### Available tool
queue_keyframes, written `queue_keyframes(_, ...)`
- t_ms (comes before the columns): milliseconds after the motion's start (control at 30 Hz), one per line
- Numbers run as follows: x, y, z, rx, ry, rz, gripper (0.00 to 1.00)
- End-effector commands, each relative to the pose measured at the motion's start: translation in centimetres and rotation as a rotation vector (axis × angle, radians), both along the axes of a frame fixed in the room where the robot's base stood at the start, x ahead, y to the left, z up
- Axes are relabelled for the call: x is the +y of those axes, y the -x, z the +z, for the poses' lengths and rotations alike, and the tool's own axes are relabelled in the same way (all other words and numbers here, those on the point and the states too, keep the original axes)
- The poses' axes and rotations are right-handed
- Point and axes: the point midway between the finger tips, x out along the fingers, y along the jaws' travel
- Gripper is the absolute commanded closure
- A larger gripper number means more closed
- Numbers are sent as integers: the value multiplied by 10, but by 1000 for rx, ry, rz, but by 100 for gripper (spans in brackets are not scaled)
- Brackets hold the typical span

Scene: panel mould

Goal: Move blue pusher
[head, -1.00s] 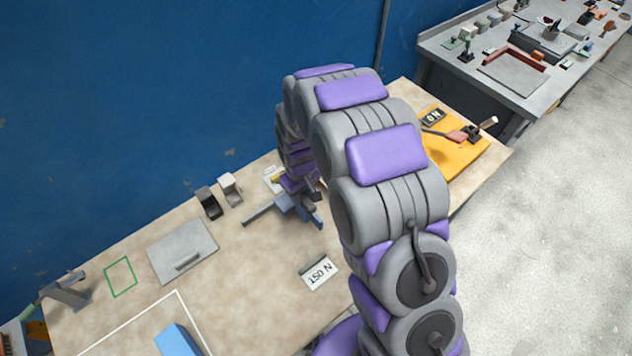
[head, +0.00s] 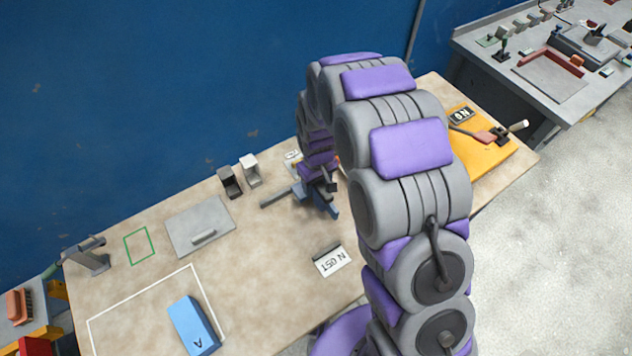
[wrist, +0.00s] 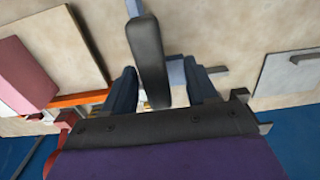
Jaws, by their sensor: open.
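A blue-grey fixture, seemingly the blue pusher (head: 327,206), stands near the middle of the bench in the head view, with a grey bar running left from it. My gripper (wrist: 160,88) is right over it and partly hides it in the head view. In the wrist view my two dark blue fingers are apart. A dark rounded bar (wrist: 148,58) lies between them, and a pale blue-grey piece of the pusher (wrist: 176,72) shows behind it. I cannot tell whether the fingers touch the bar.
A blue block marked A (head: 193,326) lies by the white outline at the front left. A grey plate with a handle (head: 200,226), two small blocks and a 150 N card (head: 332,260) are around. An orange board (head: 482,150) is at right. A blue wall is behind.

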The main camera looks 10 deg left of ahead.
Motion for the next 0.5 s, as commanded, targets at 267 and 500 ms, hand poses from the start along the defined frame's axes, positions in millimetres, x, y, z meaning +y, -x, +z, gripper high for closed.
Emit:
queue_keyframes(267,1,-2,21,-7,-3,0,43)
queue_keyframes(500,4,-2,73,-7,1,0,43)
